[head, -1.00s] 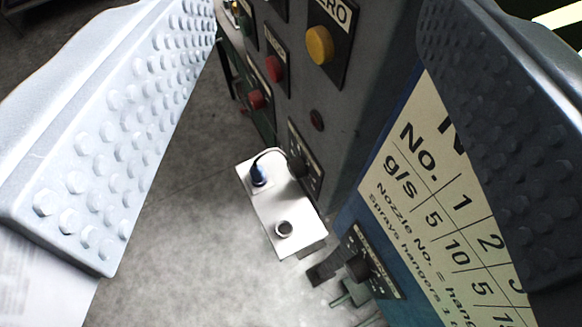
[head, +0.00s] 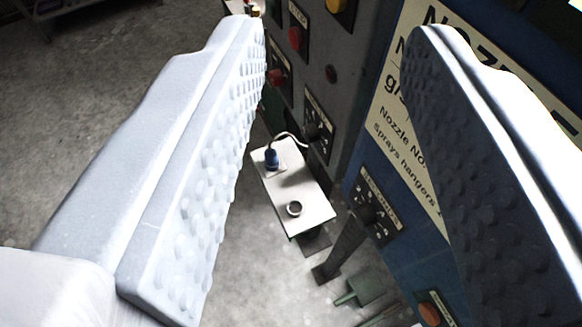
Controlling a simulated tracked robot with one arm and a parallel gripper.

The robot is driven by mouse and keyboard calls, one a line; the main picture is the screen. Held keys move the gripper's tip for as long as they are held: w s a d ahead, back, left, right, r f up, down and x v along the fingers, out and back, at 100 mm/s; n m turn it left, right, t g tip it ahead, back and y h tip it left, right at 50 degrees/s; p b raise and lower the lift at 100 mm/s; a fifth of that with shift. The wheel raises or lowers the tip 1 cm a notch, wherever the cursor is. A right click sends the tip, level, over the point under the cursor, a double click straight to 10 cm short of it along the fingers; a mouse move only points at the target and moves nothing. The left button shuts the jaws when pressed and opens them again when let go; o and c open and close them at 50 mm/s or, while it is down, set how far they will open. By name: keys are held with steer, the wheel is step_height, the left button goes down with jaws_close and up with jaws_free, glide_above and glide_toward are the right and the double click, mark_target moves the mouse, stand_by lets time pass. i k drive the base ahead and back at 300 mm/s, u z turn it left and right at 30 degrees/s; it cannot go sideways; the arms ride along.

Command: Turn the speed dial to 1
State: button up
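Two dark round dials with marked plates show beyond my gripper: an upper dial (head: 314,131) on the grey panel, and a lower dial (head: 364,212) on the blue panel. My gripper (head: 336,36) is open and empty. Its two pale studded fingers stand wide apart at left and right, much nearer the camera than the dials. Neither finger appears to touch a dial.
The grey panel (head: 352,92) has red and yellow buttons. A white box (head: 292,184) with a blue plug, cable and round socket stands below. A nozzle chart (head: 398,118) is partly hidden by the right finger.

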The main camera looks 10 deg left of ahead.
mark_target(310, 132)
steer(key=u, duration=0.15)
steer(key=k, duration=0.1)
steer(key=u, duration=1.05)
steer(key=i, duration=0.55)
steer(key=z, duration=0.35)
